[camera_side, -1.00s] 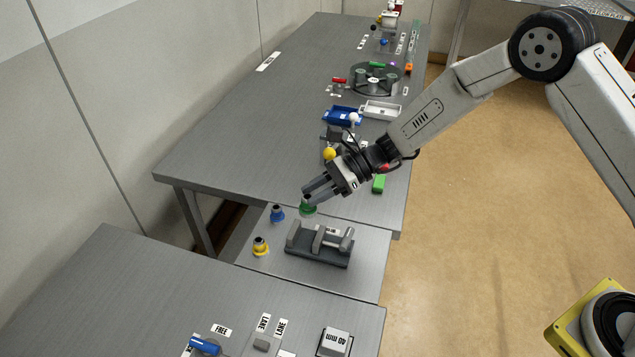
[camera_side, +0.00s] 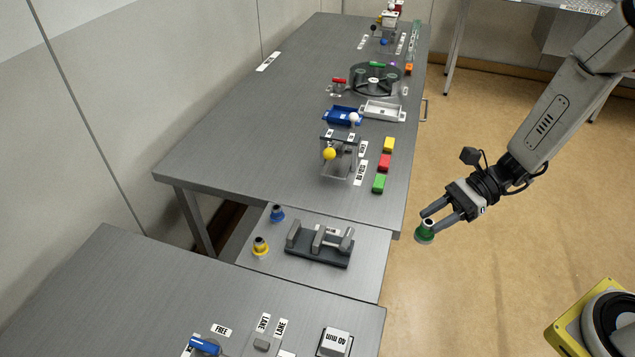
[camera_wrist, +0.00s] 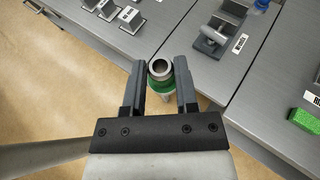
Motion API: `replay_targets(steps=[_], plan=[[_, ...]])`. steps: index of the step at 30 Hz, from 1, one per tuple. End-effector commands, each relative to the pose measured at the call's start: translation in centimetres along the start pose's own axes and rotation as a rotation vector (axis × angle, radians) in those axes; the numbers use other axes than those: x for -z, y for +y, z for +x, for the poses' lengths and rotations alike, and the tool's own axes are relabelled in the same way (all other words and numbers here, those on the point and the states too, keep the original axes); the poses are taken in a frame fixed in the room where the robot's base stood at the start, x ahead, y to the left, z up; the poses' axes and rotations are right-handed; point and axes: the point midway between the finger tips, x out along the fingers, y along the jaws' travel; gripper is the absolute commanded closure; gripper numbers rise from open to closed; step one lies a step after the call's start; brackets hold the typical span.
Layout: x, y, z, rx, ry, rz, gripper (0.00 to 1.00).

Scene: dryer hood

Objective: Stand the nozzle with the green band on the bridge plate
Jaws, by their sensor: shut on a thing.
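My gripper (camera_side: 430,222) is shut on the green-banded nozzle (camera_side: 425,236). It holds it in the air right of the bridge plate, with floor behind it. In the wrist view the nozzle (camera_wrist: 160,69) sits between the two fingertips (camera_wrist: 160,78), its round open end facing the camera. The nozzle looks about upright, with its wide green part low. The bridge plate (camera_side: 365,277) is the lower grey surface between two tables. It also shows in the wrist view (camera_wrist: 205,72). A blue-banded nozzle (camera_side: 277,214) and a yellow-banded nozzle (camera_side: 260,246) stand at its left side.
A dark grey fixture (camera_side: 318,248) with upright blocks and a cylinder takes up the plate's middle. The plate's front right is bare. Green (camera_side: 379,183), red (camera_side: 383,162) and yellow (camera_side: 388,145) blocks lie near the far table's right edge. A 40 mm block (camera_side: 335,341) is on the near table.

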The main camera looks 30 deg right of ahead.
Motion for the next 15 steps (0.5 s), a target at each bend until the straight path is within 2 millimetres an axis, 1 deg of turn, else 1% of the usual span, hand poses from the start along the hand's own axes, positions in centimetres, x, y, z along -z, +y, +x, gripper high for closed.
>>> replay_targets(steps=[1,3,6,11,15], plan=[[-0.1,0.7,-0.5,0.003,-0.001,0.0,1.0],[-0.1,1.6,-0.8,0.002,-0.001,0.001,1.0],[-0.2,2.3,-1.1,0.002,0.0,0.0,1.0],[-0.2,2.7,-1.3,0.002,0.0,-0.001,1.0],[-0.1,2.5,-1.2,0.001,0.0,-0.001,1.0]])
